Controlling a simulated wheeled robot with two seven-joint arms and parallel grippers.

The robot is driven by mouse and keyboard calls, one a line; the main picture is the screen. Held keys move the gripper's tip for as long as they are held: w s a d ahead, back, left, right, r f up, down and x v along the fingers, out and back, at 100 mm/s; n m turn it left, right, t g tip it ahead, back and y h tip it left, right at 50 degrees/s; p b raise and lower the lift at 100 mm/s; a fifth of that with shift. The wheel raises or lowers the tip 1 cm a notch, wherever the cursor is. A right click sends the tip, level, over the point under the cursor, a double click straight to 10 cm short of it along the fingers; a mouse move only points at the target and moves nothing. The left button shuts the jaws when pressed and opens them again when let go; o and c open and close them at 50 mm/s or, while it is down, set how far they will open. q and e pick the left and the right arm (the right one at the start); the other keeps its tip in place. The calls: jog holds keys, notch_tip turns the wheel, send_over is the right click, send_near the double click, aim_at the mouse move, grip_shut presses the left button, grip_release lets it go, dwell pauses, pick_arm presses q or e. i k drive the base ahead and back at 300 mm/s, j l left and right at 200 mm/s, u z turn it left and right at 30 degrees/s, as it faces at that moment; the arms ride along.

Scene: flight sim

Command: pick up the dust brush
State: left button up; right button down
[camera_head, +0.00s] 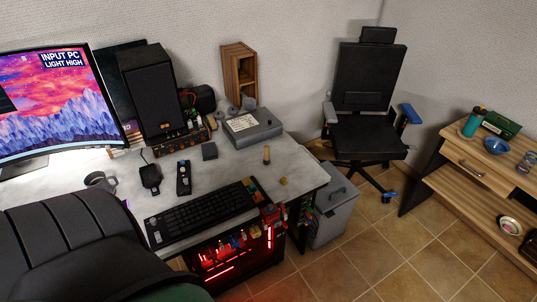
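Neither of my grippers shows in the head view.
The desk holds a keyboard (200,213), a monitor (60,95), a speaker (153,90) and a grey box (252,128). A dark ribbed shape (70,235) blocks the lower left. An office chair (367,95), a bin (333,210) and a wooden table (480,205) stand right; tiled floor between is clear.

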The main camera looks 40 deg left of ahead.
aim_at(267, 159)
jog(key=i, duration=0.25)
jog(key=i+l+u, duration=0.15)
jog(key=i+u, duration=0.2)
jog(key=i+l+u, duration=0.35)
jog(key=i+j, duration=0.05)
